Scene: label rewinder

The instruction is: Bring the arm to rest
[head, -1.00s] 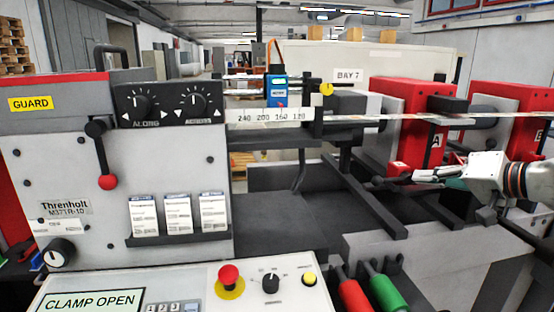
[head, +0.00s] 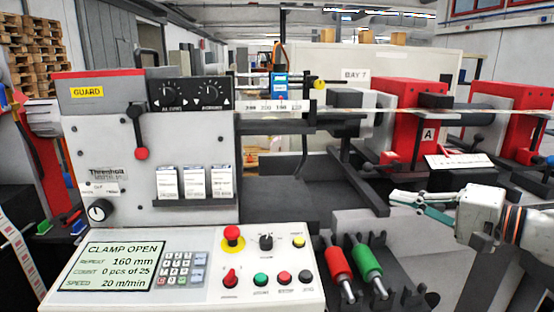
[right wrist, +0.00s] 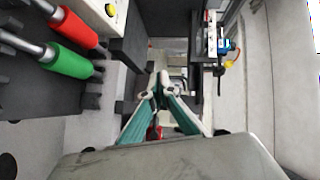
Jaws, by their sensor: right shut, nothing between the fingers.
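My right gripper (head: 394,197) comes in from the right of the head view, its two pale and teal fingers pointing left. It is shut and empty, over the front right part of the label rewinder (head: 118,150), right of the red and green rollers. The right wrist view shows the same gripper (right wrist: 158,82) with its fingertips together and nothing between them. Its fingers look clear of the machine in the head view, but the exact gap cannot be told. My left gripper is not in view.
The red roller (head: 339,263) and green roller (head: 367,261) lie close by, left of the gripper. The control panel (head: 215,292) reads CLAMP OPEN. Red units (head: 408,95) stand behind the gripper, and a dark bed (head: 290,180) lies to its left.

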